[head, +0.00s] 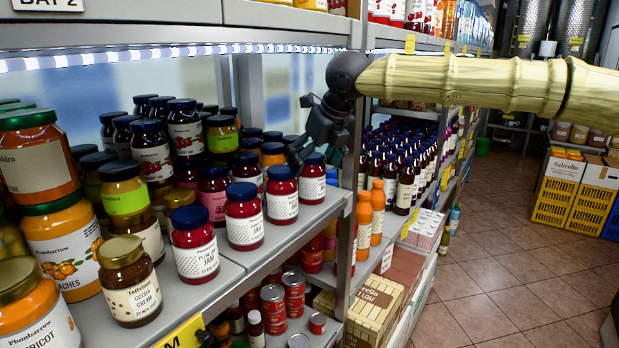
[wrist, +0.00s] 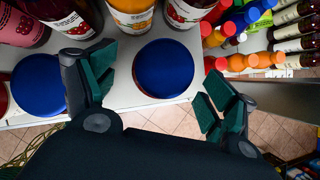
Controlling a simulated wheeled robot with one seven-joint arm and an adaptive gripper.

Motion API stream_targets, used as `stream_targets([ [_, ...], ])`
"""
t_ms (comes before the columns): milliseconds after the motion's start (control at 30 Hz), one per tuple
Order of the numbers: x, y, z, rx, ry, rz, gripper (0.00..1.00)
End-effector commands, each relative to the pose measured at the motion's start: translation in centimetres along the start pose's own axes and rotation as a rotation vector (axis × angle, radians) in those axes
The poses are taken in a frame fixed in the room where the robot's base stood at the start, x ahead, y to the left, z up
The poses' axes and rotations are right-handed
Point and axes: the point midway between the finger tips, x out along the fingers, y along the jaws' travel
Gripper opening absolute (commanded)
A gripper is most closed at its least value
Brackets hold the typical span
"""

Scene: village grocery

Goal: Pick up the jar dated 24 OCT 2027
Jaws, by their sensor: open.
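Several dark red jam jars with blue lids and white labels stand along the shelf's front. I cannot read 24 OCT 2027 on any label. The rightmost front jar (head: 312,187) is right below my gripper (head: 316,153). In the wrist view its blue lid (wrist: 165,70) lies between the spread fingers of my gripper (wrist: 160,75), with gaps on both sides. My gripper is open and empty, pointing down. The adjacent jar (head: 282,199) is to the left; its lid (wrist: 38,85) is outside the left finger. Another front jar (head: 244,220) and a larger-looking one (head: 195,250) follow leftward.
Dark and orange jars crowd behind the front row. A grey shelf upright (head: 354,190) closes the right end, with orange bottles (head: 377,207) beyond it. A lit shelf edge (head: 170,55) runs above. The tiled aisle (head: 500,285) at right is free.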

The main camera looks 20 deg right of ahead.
Motion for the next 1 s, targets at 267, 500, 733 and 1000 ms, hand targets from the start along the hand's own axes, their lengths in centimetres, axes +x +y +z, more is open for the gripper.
stream_targets([
  [267,1.7,-0.2,0.1,0.001,0.001,-0.001,0.85],
  [500,4.5,-0.3,-0.1,0.002,0.0,-0.002,0.85],
  [733,4.9,-0.3,-0.2,0.002,-0.002,-0.002,0.85],
  [1000,4.9,-0.3,-0.2,0.002,-0.002,-0.002,0.43],
])
